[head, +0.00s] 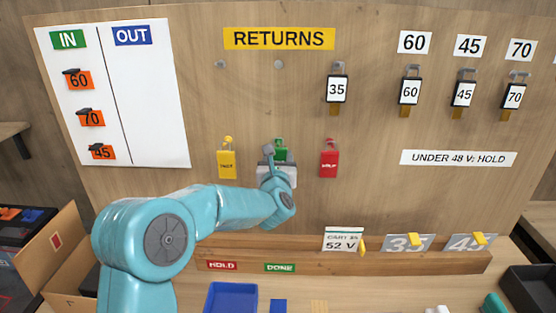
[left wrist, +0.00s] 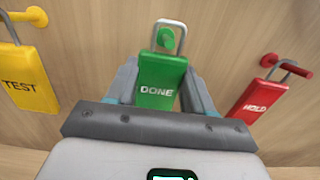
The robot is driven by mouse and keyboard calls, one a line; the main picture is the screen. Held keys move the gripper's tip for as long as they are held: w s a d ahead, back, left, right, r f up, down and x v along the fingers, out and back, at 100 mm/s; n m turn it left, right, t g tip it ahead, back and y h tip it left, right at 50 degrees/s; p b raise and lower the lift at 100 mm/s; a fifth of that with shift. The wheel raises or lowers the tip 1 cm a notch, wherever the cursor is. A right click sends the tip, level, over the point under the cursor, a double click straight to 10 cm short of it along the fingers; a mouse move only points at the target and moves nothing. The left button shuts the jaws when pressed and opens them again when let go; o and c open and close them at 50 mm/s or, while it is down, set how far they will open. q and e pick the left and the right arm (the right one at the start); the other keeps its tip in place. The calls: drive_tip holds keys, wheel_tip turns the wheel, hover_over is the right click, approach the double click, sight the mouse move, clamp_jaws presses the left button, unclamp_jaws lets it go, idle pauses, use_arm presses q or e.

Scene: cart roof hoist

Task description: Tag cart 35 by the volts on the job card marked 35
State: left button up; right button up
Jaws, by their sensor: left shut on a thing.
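My left gripper (head: 279,161) is at the board, shut on the green DONE tag (left wrist: 160,82). The tag's loop still surrounds its green peg (left wrist: 167,40). In the head view the gripper covers most of the green tag (head: 281,147). The yellow TEST tag (head: 227,164) hangs to its left and the red HOLD tag (head: 329,163) to its right. The job card (head: 343,238) on the ledge reads "CART 35" in small print and "52 V". Key tag 35 (head: 337,90) hangs under RETURNS. My right gripper is out of view.
A sign (head: 458,158) reads "UNDER 48 V: HOLD". Grey plates 35 (head: 405,243) and 45 (head: 468,243) with yellow clips stand on the ledge (head: 310,258). Key tags 60, 45 and 70 hang at right. An IN/OUT board (head: 150,100) is at left. A blue tray (head: 230,297) sits in front.

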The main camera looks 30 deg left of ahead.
use_arm(q)
drive_tip(key=shift+b+v, duration=0.7)
drive_tip(key=shift+v, duration=0.25)
drive_tip(key=shift+s+d+r+b, duration=0.3)
drive_tip(key=shift+s+b, duration=0.1)
drive_tip(key=shift+s, duration=0.15)
drive_tip(key=shift+s+d+r+b, duration=0.25)
drive_tip(key=shift+s+d+b, duration=0.1)
drive_tip(key=shift+s, duration=0.25)
drive_tip(key=b, duration=0.3)
approach(278, 153)
drive_tip(key=shift+s+d, duration=0.1)
drive_tip(key=shift+s, duration=0.05)
drive_tip(key=shift+f, duration=0.1)
